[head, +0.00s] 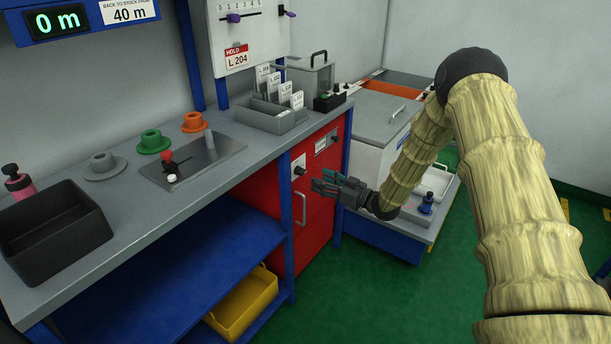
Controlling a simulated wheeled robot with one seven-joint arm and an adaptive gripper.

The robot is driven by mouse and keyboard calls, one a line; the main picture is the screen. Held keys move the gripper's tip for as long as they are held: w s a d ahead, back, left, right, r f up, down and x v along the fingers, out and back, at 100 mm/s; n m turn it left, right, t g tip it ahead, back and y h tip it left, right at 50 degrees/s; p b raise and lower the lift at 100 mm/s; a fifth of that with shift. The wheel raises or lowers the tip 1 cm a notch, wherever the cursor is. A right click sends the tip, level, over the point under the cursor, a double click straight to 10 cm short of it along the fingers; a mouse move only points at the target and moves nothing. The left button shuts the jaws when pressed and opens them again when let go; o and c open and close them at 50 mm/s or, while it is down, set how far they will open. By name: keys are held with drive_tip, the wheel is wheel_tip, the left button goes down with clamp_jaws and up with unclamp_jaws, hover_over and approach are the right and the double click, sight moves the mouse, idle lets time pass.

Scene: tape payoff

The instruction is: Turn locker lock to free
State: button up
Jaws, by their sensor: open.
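The red locker (317,215) stands under the right end of the grey bench. Its lock (299,170) is a small dark knob on a pale plate near the top left of the door. A vertical handle (301,207) is below the lock. My gripper (322,184) is open and empty, in front of the door, its fingers pointing left. It appears a little right of and below the lock, and the gap to the door is hard to judge. The lock's exact turn position is too small to read.
The grey bench (130,250) carries a black bin (50,232), coloured spools, a metal plate with a red-handled part and a card rack (270,116). A yellow tray (242,305) lies below. A low blue cart (385,240) stands right of the locker. Green floor is clear in front.

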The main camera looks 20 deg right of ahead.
sight(304, 173)
drive_tip(key=x, duration=0.7)
drive_tip(key=shift+w+a, duration=0.2)
drive_tip(key=c, duration=1)
